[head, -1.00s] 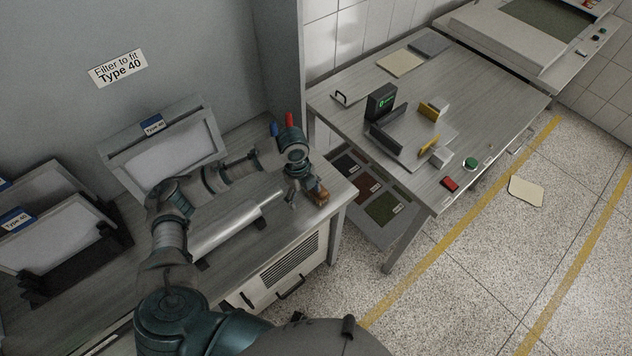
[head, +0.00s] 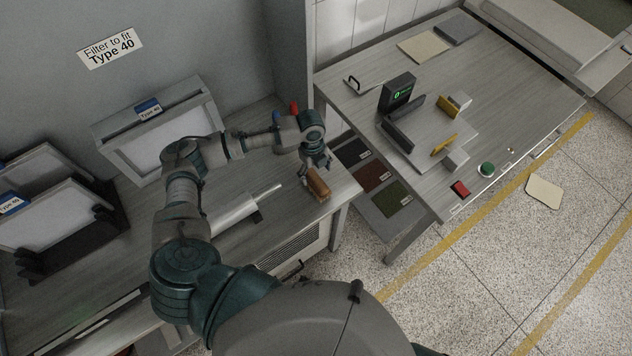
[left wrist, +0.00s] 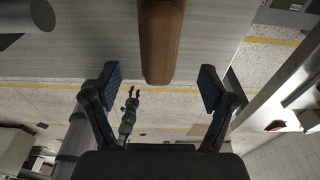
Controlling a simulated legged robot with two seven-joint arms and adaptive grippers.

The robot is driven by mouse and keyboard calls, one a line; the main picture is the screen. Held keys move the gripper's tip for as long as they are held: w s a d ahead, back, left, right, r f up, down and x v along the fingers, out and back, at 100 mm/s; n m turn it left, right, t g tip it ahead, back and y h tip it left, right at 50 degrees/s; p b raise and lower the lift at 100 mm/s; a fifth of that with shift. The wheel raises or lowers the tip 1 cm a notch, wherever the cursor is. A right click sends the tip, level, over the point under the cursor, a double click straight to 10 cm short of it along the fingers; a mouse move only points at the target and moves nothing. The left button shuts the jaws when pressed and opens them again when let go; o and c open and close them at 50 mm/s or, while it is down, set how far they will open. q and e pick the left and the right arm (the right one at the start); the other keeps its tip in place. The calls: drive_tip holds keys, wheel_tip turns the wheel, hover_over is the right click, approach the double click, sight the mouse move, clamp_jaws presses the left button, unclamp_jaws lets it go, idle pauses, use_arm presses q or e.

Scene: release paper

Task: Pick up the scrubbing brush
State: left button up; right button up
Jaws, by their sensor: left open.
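The scrubbing brush (head: 318,184), brown on top, lies near the right end of the grey workbench (head: 282,222). My left gripper (head: 317,162) is open and empty, just behind the brush in the head view. In the left wrist view, the brush's brown body (left wrist: 160,40) lies ahead, centred between the open fingers of the gripper (left wrist: 160,87). The fingers appear apart from it. A small teal gripper shape, apparently my right gripper (left wrist: 129,112), shows over the floor in the left wrist view; its jaw state is unclear.
A silver cylinder (head: 235,215) lies on the bench left of the brush. A framed filter (head: 165,140) stands behind my left arm. A red bottle (head: 294,108) stands at the back.

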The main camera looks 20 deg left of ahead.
sight(316, 179)
use_arm(q)
drive_tip(key=shift+w+d+f, duration=0.1)
drive_tip(key=shift+f, duration=1.15)
drive_tip(key=f, duration=0.3)
drive_tip(key=shift+s+f+p, duration=0.25)
drive_tip(key=shift+f+p, duration=0.1)
drive_tip(key=shift+p, duration=0.05)
drive_tip(key=shift+f, duration=0.5)
drive_tip(key=shift+d+r, duration=0.1)
drive_tip(key=shift+d, duration=0.05)
drive_tip(key=c, duration=1.3)
drive_tip(key=shift+c, duration=0.2)
use_arm(e)
drive_tip(key=shift+w+d+r, duration=0.2)
drive_tip(key=shift+w, duration=0.2)
drive_tip(key=shift+w+d+r, duration=0.2)
drive_tip(key=shift+w, duration=0.2)
